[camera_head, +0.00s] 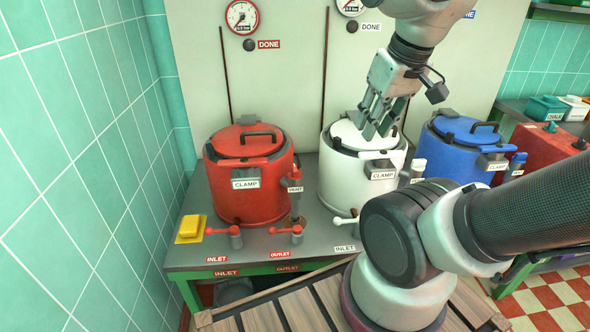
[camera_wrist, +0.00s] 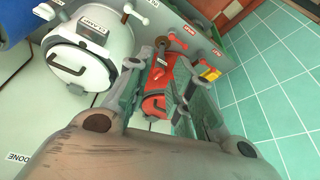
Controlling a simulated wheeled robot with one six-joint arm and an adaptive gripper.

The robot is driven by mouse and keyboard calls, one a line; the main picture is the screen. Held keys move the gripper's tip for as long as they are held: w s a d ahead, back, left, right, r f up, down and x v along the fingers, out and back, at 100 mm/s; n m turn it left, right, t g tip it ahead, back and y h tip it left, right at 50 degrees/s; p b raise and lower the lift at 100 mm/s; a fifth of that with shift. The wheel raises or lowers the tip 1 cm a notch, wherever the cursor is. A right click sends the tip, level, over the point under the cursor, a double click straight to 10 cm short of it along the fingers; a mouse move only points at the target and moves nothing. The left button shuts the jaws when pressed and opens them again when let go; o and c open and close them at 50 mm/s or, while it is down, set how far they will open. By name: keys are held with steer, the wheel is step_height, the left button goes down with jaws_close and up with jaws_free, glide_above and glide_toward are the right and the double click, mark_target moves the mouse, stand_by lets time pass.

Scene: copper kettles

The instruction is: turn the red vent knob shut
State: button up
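The red kettle (camera_head: 248,180) stands at the left of the bench, lid on, with a CLAMP label on its front. Its small red vent knob (camera_head: 295,173) is at the kettle's right side, above a VENT label (camera_head: 294,189) and a dark pipe. The knob's turn position is too small to tell. My gripper (camera_head: 377,122) is open and empty, pointing down over the white kettle (camera_head: 345,170), right of and above the red knob.
A blue kettle (camera_head: 458,150) stands right of the white one. Red tap handles (camera_head: 284,230) and a yellow block (camera_head: 190,228) are at the bench's front left. Gauges (camera_head: 242,17) hang on the back panel. A tiled wall (camera_head: 70,170) closes the left side.

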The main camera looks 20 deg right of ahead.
steer(key=o, duration=0.6)
steer(key=f, duration=0.1)
steer(key=w+f+g, duration=0.2)
steer(key=shift+w+a, duration=0.1)
steer(key=shift+a, duration=0.15)
steer(key=shift+o, duration=0.5)
steer(key=shift+n+g, duration=0.5)
steer(key=shift+g, duration=0.4)
steer(key=w+f, duration=0.2)
steer(key=w, duration=0.1)
steer(key=w+f, duration=0.1)
steer(key=shift+w+a, duration=0.35)
steer(key=shift+w, duration=0.05)
steer(key=n, duration=1.1)
glide_above(295, 167)
steer(key=f, duration=1.2)
steer(key=shift+s+f, duration=0.1)
steer(key=shift+s, duration=0.15)
steer(key=shift+w+n, duration=0.25)
steer(key=shift+n, duration=0.75)
steer(key=shift+f, duration=0.3)
step_height(295, 167, down, 7)
steer(key=shift+f, duration=0.1)
